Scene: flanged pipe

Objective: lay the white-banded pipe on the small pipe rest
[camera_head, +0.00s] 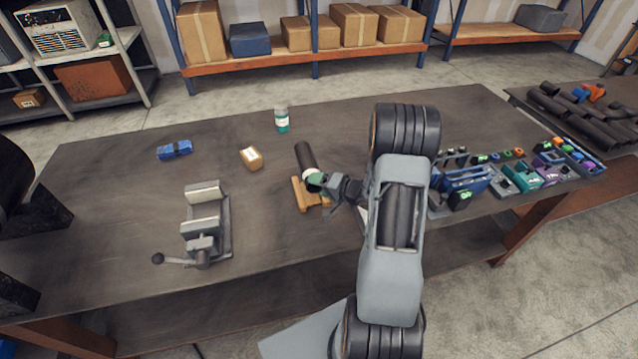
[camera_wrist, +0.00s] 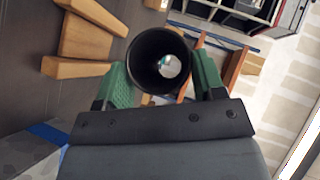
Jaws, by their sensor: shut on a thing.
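The dark pipe (camera_head: 306,156) has a white band near its gripped end. My gripper (camera_head: 318,181) is shut on it there; in the wrist view, its green fingers (camera_wrist: 162,82) stand on either side of the pipe's open round end (camera_wrist: 158,60). The small wooden pipe rest (camera_head: 299,196) is on the table under the pipe's near end in the head view. The rest also shows at the upper left of the wrist view (camera_wrist: 82,38), beside the pipe. Whether the pipe touches the rest cannot be told.
A grey vise (camera_head: 205,225) stands on the table (camera_head: 110,250) to the left. A small cardboard box (camera_head: 251,158), a blue item (camera_head: 174,150) and a teal-and-white bottle (camera_head: 282,118) stand behind. Coloured bins and parts (camera_head: 520,178) line the right side.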

